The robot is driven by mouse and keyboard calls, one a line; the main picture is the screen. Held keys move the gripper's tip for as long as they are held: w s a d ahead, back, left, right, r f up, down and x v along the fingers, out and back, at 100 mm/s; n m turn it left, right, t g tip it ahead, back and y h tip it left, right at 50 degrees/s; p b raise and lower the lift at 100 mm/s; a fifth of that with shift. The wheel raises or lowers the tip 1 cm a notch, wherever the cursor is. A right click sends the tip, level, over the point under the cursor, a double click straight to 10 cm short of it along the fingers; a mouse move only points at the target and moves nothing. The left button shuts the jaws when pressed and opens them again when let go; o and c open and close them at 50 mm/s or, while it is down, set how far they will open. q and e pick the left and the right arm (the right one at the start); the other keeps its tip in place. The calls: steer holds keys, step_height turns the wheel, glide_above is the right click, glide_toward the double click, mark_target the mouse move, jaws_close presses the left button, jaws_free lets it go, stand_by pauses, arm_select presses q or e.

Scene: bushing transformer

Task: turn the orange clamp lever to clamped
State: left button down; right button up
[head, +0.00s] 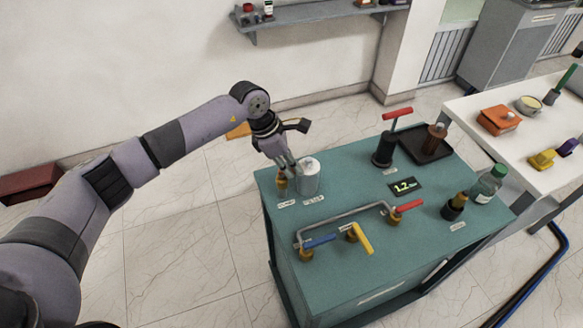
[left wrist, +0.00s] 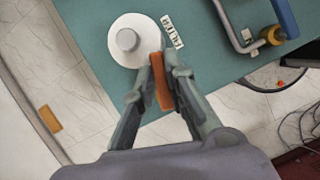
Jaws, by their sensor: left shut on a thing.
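My left gripper (head: 284,168) reaches down to the back left corner of the teal cabinet top. In the left wrist view, its fingers (left wrist: 161,75) are shut on the orange clamp lever (left wrist: 163,88), a narrow bar pointing toward the wrist. The lever lies beside a white round canister (left wrist: 126,40) with a grey cap. In the head view the canister (head: 308,178) stands just right of the fingers, and the lever (head: 282,184) is partly hidden by them. A small label (left wrist: 171,31) lies near the canister; I cannot read it surely. My right gripper is not in view.
The teal cabinet (head: 345,178) also carries a bent pipe with blue, yellow and red valve handles, a red-handled pump (head: 384,150), a black tray (head: 425,150), a display (head: 403,187) and a green-capped bottle (head: 488,183). A white table (head: 480,125) stands at right.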

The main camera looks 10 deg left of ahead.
arm_select(q)
steer(key=shift+w+a+n+t+y+b, duration=0.1)
steer(key=shift+w+n+t+y+b, duration=0.25)
steer(key=shift+n, duration=0.5)
steer(key=shift+a+n+t+h+b, duration=0.1)
steer(key=shift+n+t+b, duration=0.15)
steer(key=shift+n+b, duration=0.45)
steer(key=shift+n, duration=0.25)
steer(key=shift+r, duration=0.1)
steer(key=c, duration=1.6)
jaws_free()
steer(key=v, duration=1.2)
steer(key=shift+d, duration=0.1)
